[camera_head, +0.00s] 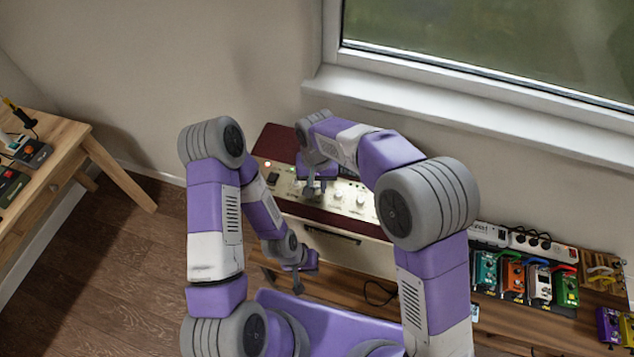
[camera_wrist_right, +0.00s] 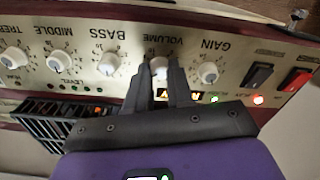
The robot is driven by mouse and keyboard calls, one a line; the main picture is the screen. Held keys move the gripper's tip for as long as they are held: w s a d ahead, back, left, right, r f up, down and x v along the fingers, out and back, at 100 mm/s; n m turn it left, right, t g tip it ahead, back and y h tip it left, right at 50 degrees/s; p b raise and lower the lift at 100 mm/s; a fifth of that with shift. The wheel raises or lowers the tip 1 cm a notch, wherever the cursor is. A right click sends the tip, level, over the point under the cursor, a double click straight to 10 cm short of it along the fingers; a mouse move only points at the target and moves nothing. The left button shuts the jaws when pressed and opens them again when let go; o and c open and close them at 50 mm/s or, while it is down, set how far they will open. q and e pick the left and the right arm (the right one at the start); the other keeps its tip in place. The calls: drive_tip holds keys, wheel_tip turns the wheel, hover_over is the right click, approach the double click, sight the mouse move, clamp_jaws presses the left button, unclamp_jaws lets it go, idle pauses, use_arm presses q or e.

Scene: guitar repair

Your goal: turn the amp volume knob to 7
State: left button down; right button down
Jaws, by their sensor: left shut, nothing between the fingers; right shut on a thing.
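The amp (camera_head: 276,142) has a dark red case and a cream control panel, and stands below the window. In the right wrist view its panel appears upside down, with a row of white knobs. My right gripper (camera_wrist_right: 163,70) is shut on the volume knob (camera_wrist_right: 159,66), one finger on each side of it. The fingers partly hide the knob, and I cannot read its setting. In the head view my right gripper (camera_head: 313,188) is at the panel. My left gripper (camera_head: 304,283) is shut and empty, low in front of the amp.
The gain knob (camera_wrist_right: 208,72) and bass knob (camera_wrist_right: 108,64) flank the volume knob closely. Two rocker switches (camera_wrist_right: 257,76) sit beyond the gain knob. Several coloured pedals (camera_head: 540,284) and a power strip (camera_head: 520,240) lie on the bench to the right. A wooden table (camera_head: 62,150) stands at far left.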

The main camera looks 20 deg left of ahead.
idle(0.5)
drive_tip(key=c, duration=1)
unclamp_jaws()
wheel_tip(320, 180, up, 8)
drive_tip(key=shift+f+p, duration=0.2)
drive_tip(key=shift+p, duration=0.15)
